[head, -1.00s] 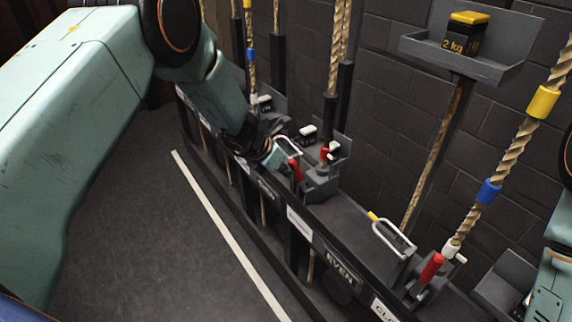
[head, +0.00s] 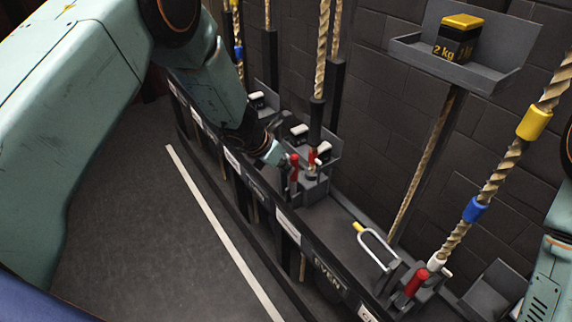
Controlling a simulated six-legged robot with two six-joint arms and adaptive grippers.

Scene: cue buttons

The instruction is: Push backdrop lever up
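A row of lever stations runs along a dark rail. My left gripper (head: 276,154) is at a middle station, close beside a red lever handle (head: 294,167) that stands roughly upright. I cannot tell whether they touch or whether the fingers are open. A second red handle (head: 312,158) stands just behind it. Another red lever (head: 416,283) stands nearer at the lower right, with a pale metal loop (head: 378,246) beside it. The rail labels are mostly unreadable, so I cannot tell which lever is the backdrop one. My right gripper is out of view.
Twisted ropes (head: 409,190) rise behind the rail before a dark brick wall. A grey shelf (head: 418,55) holds a yellow-topped 2 kg weight (head: 459,38) at upper right. The floor left of the white line (head: 225,229) is clear.

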